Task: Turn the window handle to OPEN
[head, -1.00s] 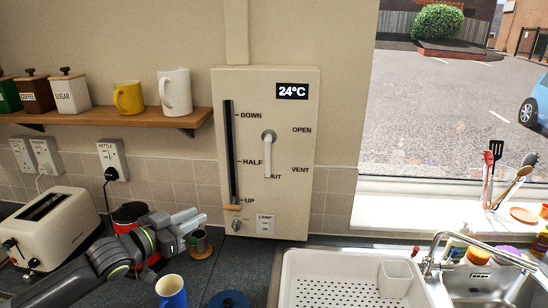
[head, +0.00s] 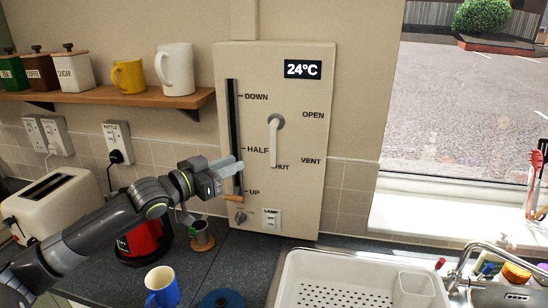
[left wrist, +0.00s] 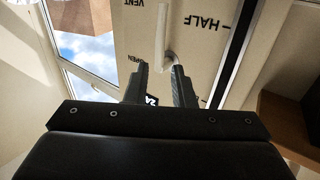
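The window handle (head: 273,148) is a pale lever on a round pivot, mounted on a cream wall panel (head: 305,205). It hangs straight down, its lower end by the partly covered SHUT label; OPEN is at upper right and VENT at lower right. My left gripper (head: 238,169) is in front of the panel's lower left, left of and lower than the handle, near the slider track. In the left wrist view the panel appears upside down, and the handle (left wrist: 160,28) shows beyond the fingers of the left gripper (left wrist: 160,70), which are apart and empty. My right gripper is out of view.
A dark slider track (head: 234,130) with a wooden knob runs down the panel's left. Below are a blue mug (head: 162,288), a red kettle (head: 140,242) and a white drying rack (head: 350,270). A shelf (head: 110,97) with mugs is left. The space before the panel's right is clear.

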